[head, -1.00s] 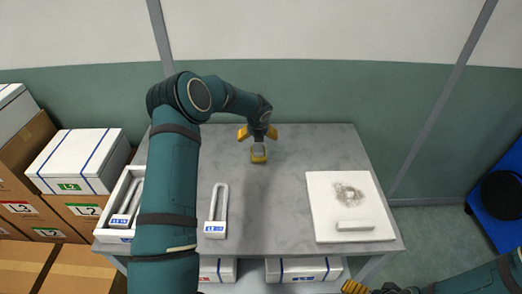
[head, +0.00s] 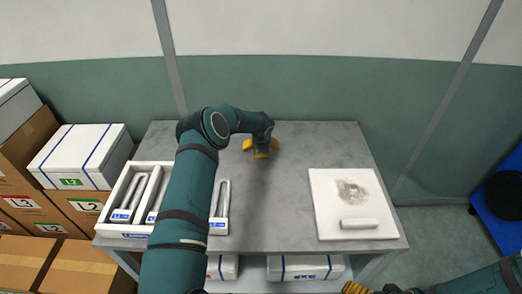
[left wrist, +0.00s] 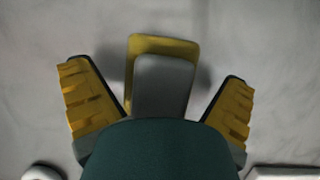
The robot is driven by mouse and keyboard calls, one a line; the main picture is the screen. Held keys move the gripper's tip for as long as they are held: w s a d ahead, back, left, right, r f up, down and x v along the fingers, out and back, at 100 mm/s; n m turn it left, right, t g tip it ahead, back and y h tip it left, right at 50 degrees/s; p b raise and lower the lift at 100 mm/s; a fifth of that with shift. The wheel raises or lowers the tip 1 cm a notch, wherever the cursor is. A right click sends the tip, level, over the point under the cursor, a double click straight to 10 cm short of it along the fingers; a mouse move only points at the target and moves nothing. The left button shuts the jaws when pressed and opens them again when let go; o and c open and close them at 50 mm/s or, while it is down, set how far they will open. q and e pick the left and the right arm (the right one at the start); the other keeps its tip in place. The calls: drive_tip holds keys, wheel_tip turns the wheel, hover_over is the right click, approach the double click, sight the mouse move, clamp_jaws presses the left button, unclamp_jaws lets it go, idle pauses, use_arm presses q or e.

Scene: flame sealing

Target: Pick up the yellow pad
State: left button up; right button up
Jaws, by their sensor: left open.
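In the head view the pad (head: 261,155) shows just under my left gripper (head: 261,146), at the back middle of the grey table. The left gripper is open, and its palm hides the pad's near part. My right gripper (head: 354,288) is only partly visible at the bottom edge, away from the table top.
On the grey table (head: 290,215), a white board (head: 330,222) at the right bears a clear crumpled item (head: 351,191) and a white bar (head: 359,224). A white tray (head: 128,183) with labelled U-shaped pieces stands at the left. Another U-shaped piece (head: 222,200) lies beside my left arm.

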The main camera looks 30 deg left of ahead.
use_arm(q)
drive_tip(key=c, duration=1.2)
drive_tip(key=shift+r, duration=0.1)
wheel_tip(320, 180, up, 10)
drive_tip(key=shift+f+p, duration=0.1)
drive_tip(key=shift+p, duration=0.35)
